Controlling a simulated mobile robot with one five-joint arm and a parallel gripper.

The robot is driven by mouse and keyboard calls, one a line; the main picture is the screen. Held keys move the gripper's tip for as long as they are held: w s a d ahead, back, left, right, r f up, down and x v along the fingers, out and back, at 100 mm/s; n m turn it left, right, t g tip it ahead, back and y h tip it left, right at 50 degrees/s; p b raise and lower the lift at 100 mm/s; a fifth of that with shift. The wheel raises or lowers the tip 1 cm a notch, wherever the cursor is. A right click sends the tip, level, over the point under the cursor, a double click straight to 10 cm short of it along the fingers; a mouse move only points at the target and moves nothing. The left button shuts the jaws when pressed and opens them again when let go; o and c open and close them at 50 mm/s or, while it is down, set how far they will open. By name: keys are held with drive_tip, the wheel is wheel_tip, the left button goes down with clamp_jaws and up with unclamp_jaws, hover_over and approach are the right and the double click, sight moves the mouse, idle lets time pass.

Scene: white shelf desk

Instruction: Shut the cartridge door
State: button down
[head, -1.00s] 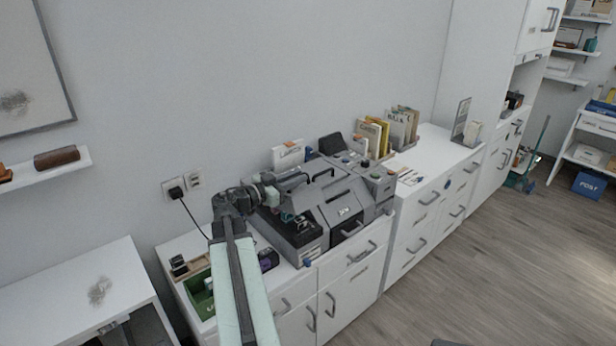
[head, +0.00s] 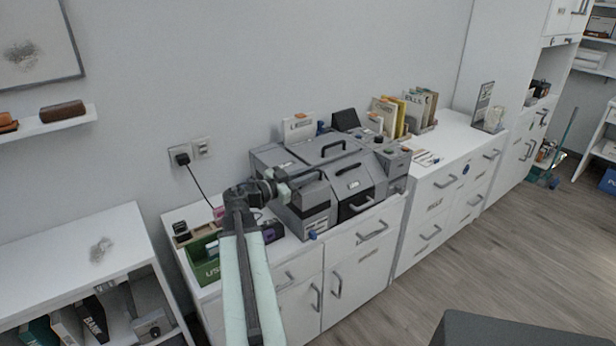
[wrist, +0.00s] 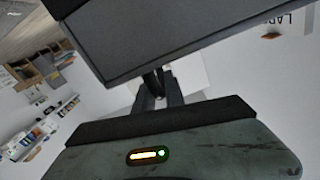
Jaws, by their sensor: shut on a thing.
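The grey printer-like machine (head: 345,165) stands on the white cabinet. The cartridge door (head: 309,196) at its left front now lies down over its bay, and the bay's inside is hidden. A grey panel with dark edges, probably part of this door, fills the upper middle of the wrist view (wrist: 175,35). My gripper (head: 284,190) is at the upper left edge of the door. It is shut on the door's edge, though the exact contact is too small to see. The fingers also show in the wrist view (wrist: 160,90), with their tips partly hidden at the panel.
A green bin (head: 206,268) and small items sit on the cabinet left of the machine. A blue knob (head: 312,235) is at the machine's front left. Upright folders (head: 405,112) stand behind right. The wall with an outlet (head: 192,152) is close behind; the floor in front is open.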

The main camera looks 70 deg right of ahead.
drive_tip(key=shift+f, duration=0.25)
drive_tip(key=c, duration=1.5)
unclamp_jaws()
drive_tip(key=shift+d+f, duration=0.1)
drive_tip(key=shift+o, duration=0.2)
drive_tip(key=shift+w, duration=0.1)
drive_tip(key=v, duration=0.8)
